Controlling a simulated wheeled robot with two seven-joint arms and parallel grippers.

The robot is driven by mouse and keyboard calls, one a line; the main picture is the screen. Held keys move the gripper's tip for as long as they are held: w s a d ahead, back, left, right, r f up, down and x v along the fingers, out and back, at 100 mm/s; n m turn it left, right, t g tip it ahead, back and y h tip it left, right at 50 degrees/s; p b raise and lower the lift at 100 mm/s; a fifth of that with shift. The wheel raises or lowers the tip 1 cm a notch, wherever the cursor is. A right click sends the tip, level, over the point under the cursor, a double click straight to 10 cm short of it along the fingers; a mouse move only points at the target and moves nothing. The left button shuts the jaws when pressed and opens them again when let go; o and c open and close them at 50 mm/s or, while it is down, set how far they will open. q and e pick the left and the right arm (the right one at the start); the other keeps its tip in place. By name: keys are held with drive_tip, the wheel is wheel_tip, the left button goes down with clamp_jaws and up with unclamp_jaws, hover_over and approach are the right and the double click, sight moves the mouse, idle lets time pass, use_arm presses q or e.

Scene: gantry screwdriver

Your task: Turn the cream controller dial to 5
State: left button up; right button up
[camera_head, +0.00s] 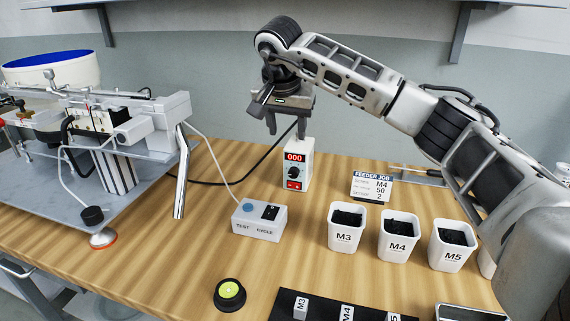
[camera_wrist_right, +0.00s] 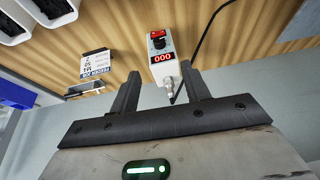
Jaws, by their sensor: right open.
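The cream controller (camera_head: 303,165) stands upright on the wooden bench, with a red display reading 000, a dark dial (camera_head: 293,173) and a red switch below it. The wrist view shows the controller (camera_wrist_right: 170,47) upside down, with its dial (camera_wrist_right: 157,36) beyond the display. My right gripper (camera_head: 287,130) is above and slightly behind the controller in the head view, fingers pointing down. The dial's exact setting is too small to read. My left gripper is not in view.
A grey test cycle box (camera_head: 258,222) sits in front of the controller. A feeder job card (camera_head: 371,187) and bins marked M3 (camera_head: 346,238), M4 (camera_head: 398,247) and M5 (camera_head: 452,255) stand to the right. The feeder machine (camera_head: 110,130) is at left. A cable runs behind the controller.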

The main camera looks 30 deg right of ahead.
sight(293, 173)
drive_tip(key=x, duration=0.5)
drive_tip(key=b+x, duration=0.1)
drive_tip(key=x, duration=0.9)
drive_tip(key=shift+d+f, duration=0.2)
drive_tip(key=shift+d, duration=0.15)
drive_tip(key=c, duration=1)
